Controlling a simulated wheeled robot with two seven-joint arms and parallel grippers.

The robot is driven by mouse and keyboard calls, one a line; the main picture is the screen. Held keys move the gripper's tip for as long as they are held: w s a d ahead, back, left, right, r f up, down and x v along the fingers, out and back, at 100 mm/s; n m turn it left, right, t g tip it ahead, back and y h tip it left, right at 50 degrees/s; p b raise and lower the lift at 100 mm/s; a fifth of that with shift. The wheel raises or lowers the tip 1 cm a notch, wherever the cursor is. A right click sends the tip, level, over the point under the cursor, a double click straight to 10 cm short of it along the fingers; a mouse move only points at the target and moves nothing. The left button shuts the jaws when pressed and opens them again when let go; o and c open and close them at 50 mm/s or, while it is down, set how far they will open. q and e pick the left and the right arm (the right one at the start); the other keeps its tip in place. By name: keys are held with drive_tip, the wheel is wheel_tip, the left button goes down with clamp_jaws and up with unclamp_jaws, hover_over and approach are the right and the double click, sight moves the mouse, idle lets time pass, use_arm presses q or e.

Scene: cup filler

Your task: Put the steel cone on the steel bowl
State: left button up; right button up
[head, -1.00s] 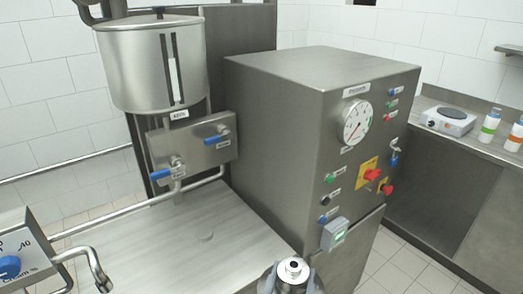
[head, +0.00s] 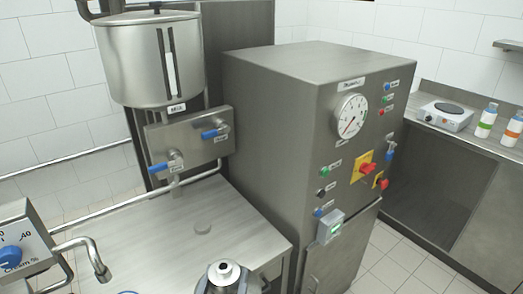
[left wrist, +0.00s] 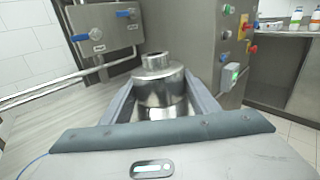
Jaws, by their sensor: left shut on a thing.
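The steel cone (head: 224,274) shows at the bottom edge of the head view, a shiny piece with a short open neck on top. My left gripper (head: 226,287) is shut on it, with a finger on either side. In the left wrist view the cone (left wrist: 158,74) stands upright between the two fingers, neck up, and its lower body is partly hidden by my gripper. I cannot pick out the steel bowl for certain in either view. My right gripper is not in view.
A steel tank (head: 150,62) hangs over a valve panel (head: 190,138). A control cabinet (head: 280,130) stands right of it. A cream dial unit (head: 22,250) with a bent spout is at left.

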use_arm(q)
drive_tip(key=s+a+r+y, duration=0.1)
drive_tip(key=a, duration=0.5)
drive_tip(key=s+a+r+n, duration=0.1)
drive_tip(key=s+a+r, duration=0.1)
drive_tip(key=a, duration=0.4)
drive_tip(key=shift+a+r+y, duration=0.15)
drive_tip(key=shift+r+y, duration=0.1)
drive_tip(key=shift+y, duration=0.15)
drive_tip(key=shift+a, duration=0.1)
